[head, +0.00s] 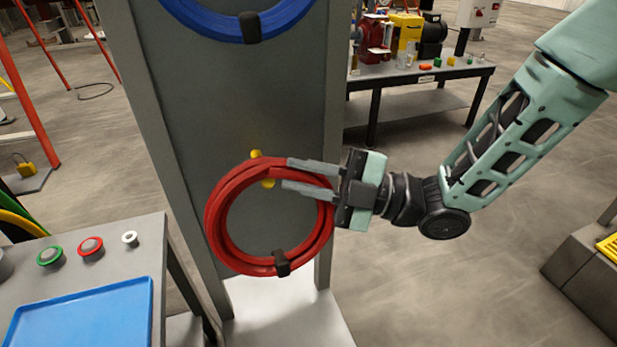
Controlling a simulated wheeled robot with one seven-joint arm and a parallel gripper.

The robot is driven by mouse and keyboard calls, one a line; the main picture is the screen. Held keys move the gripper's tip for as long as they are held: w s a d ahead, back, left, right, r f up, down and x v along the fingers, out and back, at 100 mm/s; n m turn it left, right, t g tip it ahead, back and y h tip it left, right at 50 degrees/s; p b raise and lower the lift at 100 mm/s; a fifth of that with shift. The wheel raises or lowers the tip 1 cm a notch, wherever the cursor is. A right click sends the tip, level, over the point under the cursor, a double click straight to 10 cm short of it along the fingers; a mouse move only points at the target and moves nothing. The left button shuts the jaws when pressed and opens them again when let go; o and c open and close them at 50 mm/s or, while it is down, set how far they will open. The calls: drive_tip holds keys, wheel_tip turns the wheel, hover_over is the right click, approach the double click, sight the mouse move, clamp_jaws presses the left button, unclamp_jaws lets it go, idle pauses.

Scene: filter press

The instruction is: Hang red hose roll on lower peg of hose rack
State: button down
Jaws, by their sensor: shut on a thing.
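The red hose roll (221,228) hangs upright in front of the grey hose rack (245,100), with a dark strap at its bottom. My gripper (286,174) comes in from the right and is shut on the roll at its upper right. The yellow lower peg (256,154) shows just above the roll's top edge. More yellow shows just inside the ring below the top strands, so the hose crosses in front of the peg's middle. I cannot tell whether the roll's weight rests on the peg.
A blue hose roll (190,16) hangs higher on the rack. A workbench (420,75) stands behind. Open floor lies right of the rack.

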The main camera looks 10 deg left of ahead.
drive_tip(key=shift+w+a+f+p, duration=0.1)
drive_tip(key=shift+w+a+p, duration=0.1)
drive_tip(key=shift+w+a, duration=0.3)
drive_tip(key=shift+w+a+r+p, duration=0.15)
drive_tip(key=shift+w+a, duration=0.1)
drive_tip(key=shift+w, duration=0.45)
drive_tip(key=shift+w+a+f+p, duration=0.2)
drive_tip(key=shift+w+a, duration=0.15)
drive_tip(key=shift+w, duration=0.25)
drive_tip(key=shift+w+a+f+b, duration=0.15)
drive_tip(key=shift+f+b, duration=0.1)
drive_tip(key=shift+b, duration=0.2)
drive_tip(key=shift+w+a+f+b, duration=0.15)
drive_tip(key=shift+w+b, duration=0.15)
drive_tip(key=shift+b, duration=0.3)
drive_tip(key=c, duration=1.2)
unclamp_jaws()
drive_tip(key=shift+c, duration=0.2)
drive_tip(key=shift+f, duration=0.25)
